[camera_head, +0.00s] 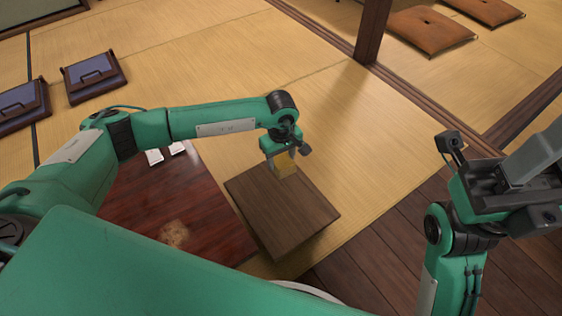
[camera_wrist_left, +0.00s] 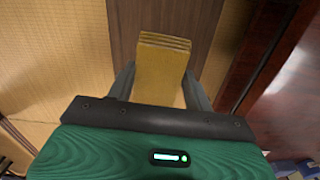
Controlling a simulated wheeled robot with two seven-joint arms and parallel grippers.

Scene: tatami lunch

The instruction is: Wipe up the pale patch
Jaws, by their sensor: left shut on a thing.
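The pale patch (camera_head: 174,234) is a tan, blotchy mark on the glossy red-brown table (camera_head: 205,215), left of the small wooden stand. My left gripper (camera_head: 281,167) is shut on a yellow folded cloth (camera_head: 286,163), over the brown wooden stand (camera_head: 290,213). In the left wrist view the cloth (camera_wrist_left: 162,65) sits between the two fingers, its layered end pointing away. I cannot tell whether the cloth touches the stand. My right gripper (camera_head: 515,180) is at the right edge, away from both tables, and its finger state is unclear.
Small white items (camera_head: 155,156) lie at the far edge of the red-brown table, partly behind my left arm. The tatami (camera_head: 370,140) beyond the stand is clear.

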